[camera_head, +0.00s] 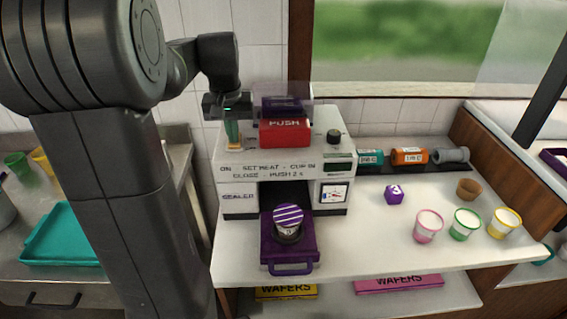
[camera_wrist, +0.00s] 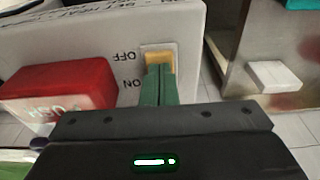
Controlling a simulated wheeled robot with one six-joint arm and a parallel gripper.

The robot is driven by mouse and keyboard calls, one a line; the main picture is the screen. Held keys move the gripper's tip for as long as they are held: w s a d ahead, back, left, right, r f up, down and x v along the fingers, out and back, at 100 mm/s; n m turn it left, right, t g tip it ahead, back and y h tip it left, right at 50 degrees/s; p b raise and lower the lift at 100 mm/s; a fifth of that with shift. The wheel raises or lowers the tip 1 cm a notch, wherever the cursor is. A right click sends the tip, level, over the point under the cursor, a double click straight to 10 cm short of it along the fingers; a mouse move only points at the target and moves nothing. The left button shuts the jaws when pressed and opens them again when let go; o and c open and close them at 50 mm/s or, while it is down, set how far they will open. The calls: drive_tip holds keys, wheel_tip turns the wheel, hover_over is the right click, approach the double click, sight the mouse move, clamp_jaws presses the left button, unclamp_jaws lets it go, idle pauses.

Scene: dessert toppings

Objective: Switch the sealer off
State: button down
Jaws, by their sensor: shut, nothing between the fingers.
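The sealer (camera_head: 240,172) is a white machine on the counter with a red PUSH block (camera_head: 284,132) on top. It also shows in the wrist view (camera_wrist: 95,35), with the red block (camera_wrist: 60,92) at left. Its switch (camera_wrist: 160,60) is a yellow-orange piece in a pale frame, beside OFF and ON labels. My gripper (camera_wrist: 158,72) is shut and empty, its green fingers pointing at the switch and covering its ON end. Whether they touch it I cannot tell. In the head view my gripper (camera_head: 232,138) is over the sealer's top left.
A striped-lid cup (camera_head: 288,220) sits on the sealer's purple drawer (camera_head: 290,255), pulled out. A dark knob (camera_head: 333,136) stands on the sealer's right.

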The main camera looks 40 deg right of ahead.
wheel_tip(320, 180, up, 7)
drive_tip(key=p, duration=0.6)
drive_tip(key=shift+f, duration=0.1)
idle(0.3)
wheel_tip(320, 180, down, 7)
drive_tip(key=b, duration=0.6)
drive_tip(key=shift+r, duration=0.25)
